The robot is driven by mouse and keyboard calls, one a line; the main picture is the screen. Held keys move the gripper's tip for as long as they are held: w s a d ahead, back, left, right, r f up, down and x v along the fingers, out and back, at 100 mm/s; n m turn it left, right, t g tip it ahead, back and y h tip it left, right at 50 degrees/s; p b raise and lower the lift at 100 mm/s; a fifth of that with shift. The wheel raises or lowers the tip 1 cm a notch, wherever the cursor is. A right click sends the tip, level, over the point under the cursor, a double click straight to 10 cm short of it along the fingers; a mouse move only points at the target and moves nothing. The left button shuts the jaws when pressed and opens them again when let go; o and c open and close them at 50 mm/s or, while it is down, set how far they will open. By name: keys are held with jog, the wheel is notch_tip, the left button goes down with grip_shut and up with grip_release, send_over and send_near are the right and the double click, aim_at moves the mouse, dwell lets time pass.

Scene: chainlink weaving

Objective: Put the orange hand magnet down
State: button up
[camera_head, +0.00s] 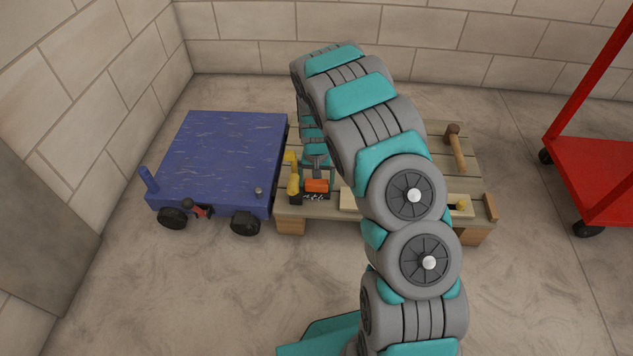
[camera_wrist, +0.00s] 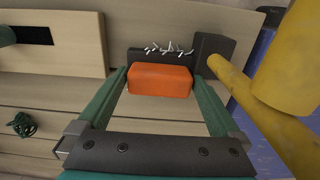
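The orange hand magnet (camera_wrist: 160,80) is a block between the two teal fingertips of my gripper (camera_wrist: 160,84) in the wrist view. The fingers appear to touch its two ends. In the head view the orange hand magnet (camera_head: 317,185) shows under my gripper (camera_head: 316,172), above the near left part of the wooden bench (camera_head: 330,209). A black piece with white slivers (camera_wrist: 165,51) lies right beside the magnet. I cannot tell whether the magnet rests on something or hangs just above it.
A yellow tool (camera_wrist: 262,110) with a dark block stands close to my gripper's right side in the wrist view. A green tangle (camera_wrist: 21,125) lies on the bench boards. A blue cart (camera_head: 222,160) adjoins the bench. A hammer (camera_head: 456,148) lies at the bench's right.

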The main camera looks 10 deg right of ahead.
aim_at(316, 182)
jog(key=shift+r, duration=0.1)
notch_tip(316, 182, up, 11)
jog(key=s+d+r, duration=0.1)
jog(key=s+r, duration=0.8)
jog(key=r, duration=0.1)
jog(key=s+r+n, duration=0.1)
jog(key=s+r, duration=0.2)
jog(key=s, duration=0.8)
jog(key=s+a+r+n+g, duration=0.1)
jog(key=s+r, duration=0.2)
jog(key=s, duration=0.8)
jog(key=s+r+n, duration=0.1)
jog(key=s+r, duration=0.3)
jog(key=s, duration=0.6)
jog(key=shift+s+a+n+g+p, duration=0.3)
jog(key=shift+s+a+g+p, duration=0.1)
jog(key=shift+p, duration=0.05)
notch_tip(316, 182, up, 8)
jog(key=p, duration=0.7)
jog(key=shift+f+p, duration=0.2)
jog(key=shift+p, duration=0.1)
